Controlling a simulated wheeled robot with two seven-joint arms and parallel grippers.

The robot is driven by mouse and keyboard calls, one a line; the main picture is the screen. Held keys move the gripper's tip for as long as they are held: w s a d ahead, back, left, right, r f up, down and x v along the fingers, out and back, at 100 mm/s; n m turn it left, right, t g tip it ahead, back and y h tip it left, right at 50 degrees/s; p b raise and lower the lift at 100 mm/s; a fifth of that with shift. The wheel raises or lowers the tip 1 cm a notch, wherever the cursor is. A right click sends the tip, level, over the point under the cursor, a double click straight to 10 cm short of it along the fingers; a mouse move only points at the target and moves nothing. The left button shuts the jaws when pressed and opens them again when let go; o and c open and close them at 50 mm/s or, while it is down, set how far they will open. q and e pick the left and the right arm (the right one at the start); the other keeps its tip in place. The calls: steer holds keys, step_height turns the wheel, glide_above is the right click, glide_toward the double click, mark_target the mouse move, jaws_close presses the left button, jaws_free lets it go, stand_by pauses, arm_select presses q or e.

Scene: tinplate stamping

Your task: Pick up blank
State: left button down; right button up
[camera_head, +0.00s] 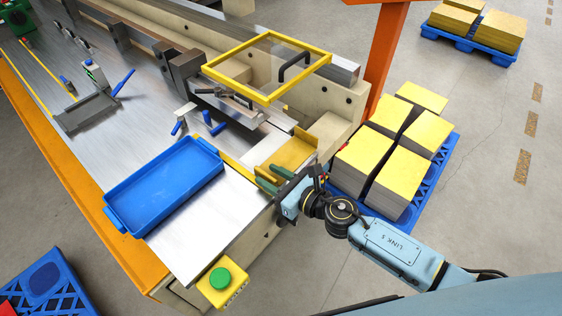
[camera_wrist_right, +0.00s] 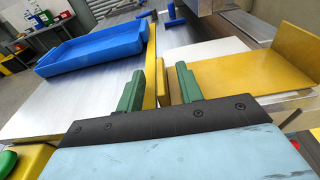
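My right gripper (camera_head: 268,178) has green fingers and hovers over the right edge of the work table, by a yellow plate with a raised end (camera_head: 292,152). In the right wrist view the fingers (camera_wrist_right: 163,80) are apart, with yellow edging visible between and beyond them and nothing clearly clamped. The yellow plate (camera_wrist_right: 235,80) lies right of the fingers there. I cannot tell whether it is a blank or a fixed guide. Stacks of yellow-topped sheets (camera_head: 365,155) stand on a blue pallet at right. My left gripper is not in view.
A blue tray (camera_head: 165,185) sits on the metal table left of my gripper. A yellow-framed clear guard (camera_head: 270,65) and toggle clamps stand behind. A green button on a yellow box (camera_head: 222,285) is at the front corner. Bare metal (camera_head: 205,225) lies between.

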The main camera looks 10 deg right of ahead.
steer(key=shift+x, duration=1.15)
jaws_close()
